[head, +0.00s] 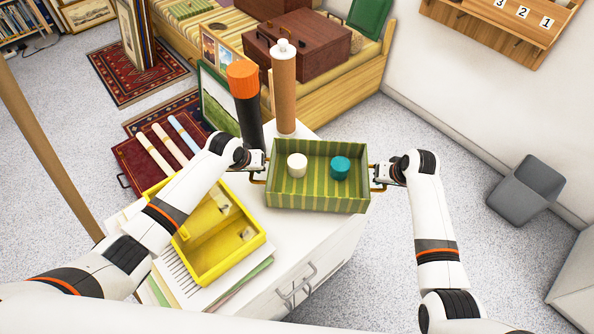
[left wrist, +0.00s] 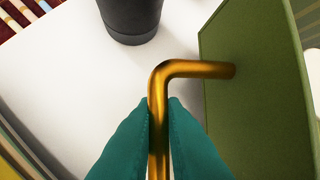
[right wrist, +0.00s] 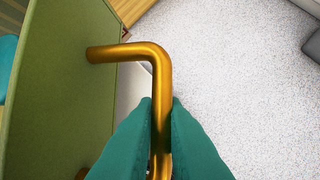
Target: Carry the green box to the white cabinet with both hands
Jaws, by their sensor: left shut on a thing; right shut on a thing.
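The green box (head: 316,202), with a striped inside and gold handles on its ends, is level over the top of the white cabinet (head: 300,248). I cannot tell whether it touches the top. A white cylinder (head: 297,165) and a teal cylinder (head: 340,167) are in the box. My left gripper (head: 258,172) is shut on the left gold handle, which shows in the left wrist view (left wrist: 190,70). My right gripper (head: 378,178) is shut on the right handle, seen in the right wrist view (right wrist: 125,52).
A yellow tray (head: 222,262) on papers lies left of the box. A black tube with an orange cap (head: 243,78) and a brown tube (head: 284,90) stand behind it. A grey bin (head: 526,190) stands on the floor at right.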

